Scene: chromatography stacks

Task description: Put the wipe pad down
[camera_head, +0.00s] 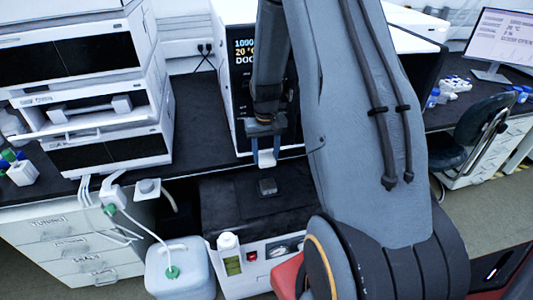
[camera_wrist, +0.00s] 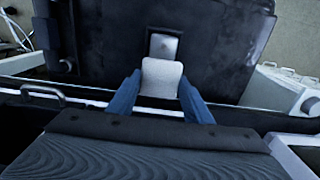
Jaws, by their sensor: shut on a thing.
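The wipe pad (camera_head: 266,159) is a small white pad between the blue fingers of my gripper (camera_head: 266,146). In the wrist view the pad (camera_wrist: 162,75) sits between the two fingertips, and my gripper (camera_wrist: 160,88) is shut on it. The pad is held in the air above a low black-topped surface (camera_head: 225,200), in front of a tall instrument.
A stack of white instruments (camera_head: 95,85) stands on the bench at left. The instrument with a lit display (camera_head: 245,60) stands behind my gripper. The black surface around the block is clear.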

